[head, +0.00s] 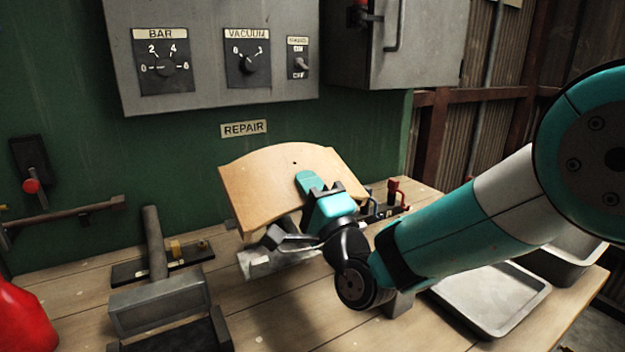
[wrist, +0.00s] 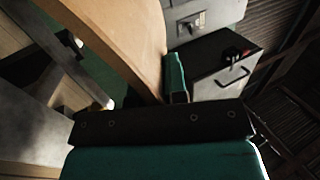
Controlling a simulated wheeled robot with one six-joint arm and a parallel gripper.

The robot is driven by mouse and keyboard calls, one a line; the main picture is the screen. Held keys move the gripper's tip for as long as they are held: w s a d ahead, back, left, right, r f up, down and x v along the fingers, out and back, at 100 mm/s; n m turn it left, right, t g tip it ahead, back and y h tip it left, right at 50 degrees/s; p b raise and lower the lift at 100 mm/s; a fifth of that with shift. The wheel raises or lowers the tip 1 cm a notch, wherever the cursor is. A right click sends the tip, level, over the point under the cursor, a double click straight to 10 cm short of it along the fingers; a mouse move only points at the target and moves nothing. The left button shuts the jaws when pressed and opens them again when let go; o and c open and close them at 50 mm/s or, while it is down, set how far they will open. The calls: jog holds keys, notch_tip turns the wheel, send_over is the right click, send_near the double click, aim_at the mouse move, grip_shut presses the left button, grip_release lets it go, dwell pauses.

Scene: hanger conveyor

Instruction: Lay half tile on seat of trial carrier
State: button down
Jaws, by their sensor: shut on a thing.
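The half tile (head: 280,180) is a tan, gently curved plate with a small dark hole near its upper edge. My gripper (head: 312,188) is shut on its right part and holds it tilted above the workbench. In the wrist view the tile (wrist: 125,35) fills the upper left, beside a teal finger of my gripper (wrist: 176,78). A pale grey metal piece (head: 262,262) shows below the tile, partly hidden by the tile and my gripper. It may be the trial carrier, but I cannot tell, and no seat shows clearly.
The wooden workbench (head: 80,275) carries a grey metal fixture with a post (head: 158,305) at left and a shallow grey tray (head: 495,300) at right. Small red and blue clamps (head: 393,195) stand behind my gripper. A green wall with a REPAIR sign (head: 243,128) is behind.

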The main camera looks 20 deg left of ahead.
jog(key=shift+w+a+f+b, duration=0.2)
jog(key=shift+f+b, duration=0.05)
jog(key=shift+f, duration=0.45)
jog(key=shift+w+a+f+b, duration=0.2)
jog(key=shift+w+f, duration=0.05)
jog(key=shift+f, duration=0.4)
jog(key=shift+w+a+f+b, duration=0.2)
jog(key=shift+f+b, duration=0.05)
jog(key=shift+f, duration=0.45)
jog(key=shift+f+b, duration=0.85)
jog(key=shift+f, duration=0.05)
jog(key=c, duration=1.1)
grip_release()
jog(key=shift+s+f, duration=0.1)
jog(key=shift+f, duration=0.15)
jog(key=shift+s+d+f+b, duration=0.25)
jog(key=shift+d+f+b, duration=0.15)
jog(key=shift+b, duration=0.8)
jog(key=b+v, duration=0.3)
jog(key=b, duration=0.1)
jog(key=b+v, duration=0.4)
jog(key=b, duration=0.1)
jog(key=b+v, duration=0.3)
jog(key=b, duration=0.2)
jog(key=shift+s+d+r, duration=0.2)
jog(key=shift+s+d, duration=0.1)
